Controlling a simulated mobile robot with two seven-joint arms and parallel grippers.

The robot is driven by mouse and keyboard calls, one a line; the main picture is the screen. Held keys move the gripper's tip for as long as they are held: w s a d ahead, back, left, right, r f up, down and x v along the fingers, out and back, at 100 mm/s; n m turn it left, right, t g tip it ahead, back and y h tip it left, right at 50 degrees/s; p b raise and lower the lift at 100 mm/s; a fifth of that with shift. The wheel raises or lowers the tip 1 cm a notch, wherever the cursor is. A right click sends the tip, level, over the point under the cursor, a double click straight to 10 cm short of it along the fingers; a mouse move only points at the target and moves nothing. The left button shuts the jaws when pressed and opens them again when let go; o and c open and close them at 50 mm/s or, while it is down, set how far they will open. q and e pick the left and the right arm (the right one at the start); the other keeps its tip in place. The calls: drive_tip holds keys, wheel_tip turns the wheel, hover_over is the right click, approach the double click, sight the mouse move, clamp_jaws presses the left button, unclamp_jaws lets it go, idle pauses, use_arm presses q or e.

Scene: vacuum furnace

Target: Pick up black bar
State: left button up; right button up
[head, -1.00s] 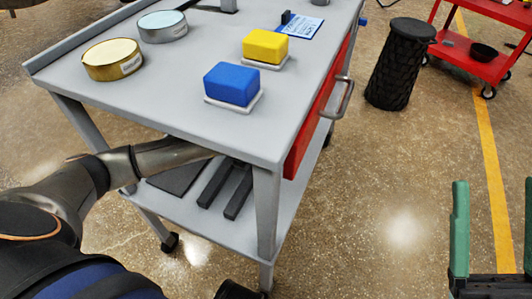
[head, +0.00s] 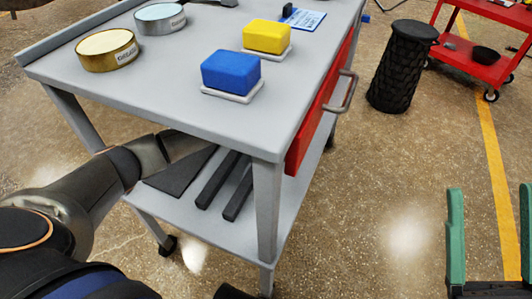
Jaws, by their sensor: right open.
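Two black bars lie side by side on the lower shelf of the grey cart. One bar (head: 217,181) is left of the other bar (head: 238,195), with a narrow gap between them. Their far ends are hidden under the tabletop. My left arm comes in from the left and reaches under the tabletop beside a dark flat plate (head: 180,174). My left gripper itself is hidden. My right gripper (head: 490,190) has green fingers spread wide apart. It is open and empty over the floor at the right, away from the cart.
The grey cart's tabletop (head: 170,95) carries a blue block (head: 231,73), a yellow block (head: 267,37) and two round tins. A red drawer (head: 318,110) with a handle is on its right side. A black bin (head: 402,68) and red cart (head: 480,55) stand back right. Floor between is clear.

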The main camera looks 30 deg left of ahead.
use_arm(q)
clamp_jaws()
idle(0.4)
idle(0.8)
drive_tip(key=shift+r, duration=0.1)
